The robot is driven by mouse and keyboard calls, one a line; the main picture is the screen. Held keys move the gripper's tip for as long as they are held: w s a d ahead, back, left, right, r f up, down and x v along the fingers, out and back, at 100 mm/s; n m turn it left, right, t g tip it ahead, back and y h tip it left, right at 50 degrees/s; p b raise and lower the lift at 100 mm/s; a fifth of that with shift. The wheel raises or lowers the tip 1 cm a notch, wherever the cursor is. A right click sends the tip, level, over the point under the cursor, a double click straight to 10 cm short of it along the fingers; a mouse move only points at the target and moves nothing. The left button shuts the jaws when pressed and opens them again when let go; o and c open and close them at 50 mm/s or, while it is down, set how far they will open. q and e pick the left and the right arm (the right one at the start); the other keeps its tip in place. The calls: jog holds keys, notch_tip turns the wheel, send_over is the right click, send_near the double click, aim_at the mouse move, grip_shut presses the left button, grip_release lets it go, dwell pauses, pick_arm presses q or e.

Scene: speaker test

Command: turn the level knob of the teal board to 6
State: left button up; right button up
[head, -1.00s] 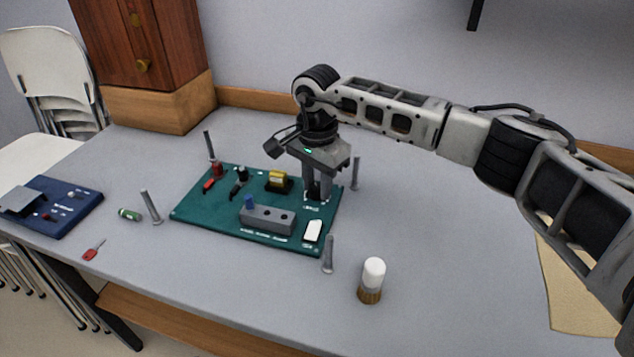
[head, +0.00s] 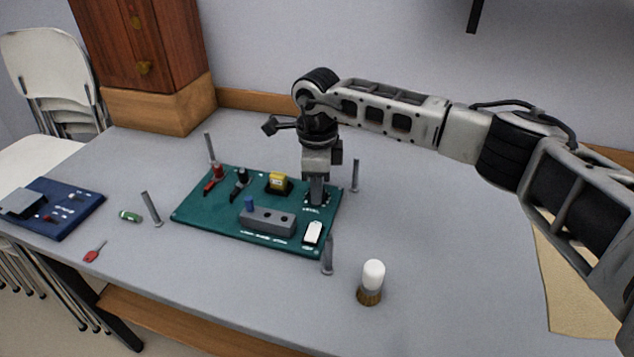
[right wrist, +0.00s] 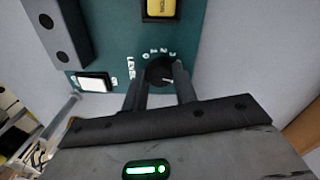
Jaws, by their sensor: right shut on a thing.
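The teal board (head: 215,226) lies on the grey table, and part of it shows in the right wrist view (right wrist: 118,45). My right gripper (head: 316,200) points down at the board's right back corner. In the right wrist view its two fingers (right wrist: 163,85) are closed around the dark level knob (right wrist: 160,70), beside the printed word LEVEL and small numbers. A light pointer mark shows on the knob, but I cannot tell which number it points to. In the head view the fingers hide most of the knob. My left gripper is not in view.
The board carries a yellow block (head: 278,182), a grey block with holes (head: 268,220), a white switch (head: 313,232), and red and black plugs. Metal posts stand around it. A white-topped brush (head: 371,282) stands at front right. A blue board (head: 50,208) lies at left.

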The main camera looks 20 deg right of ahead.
jog(key=shift+r+m, duration=0.1)
jog(key=shift+m, duration=0.9)
jog(key=o, duration=1)
notch_tip(320, 180, up, 16)
jog(key=shift+f+p, duration=0.1)
jog(key=shift+p, duration=0.3)
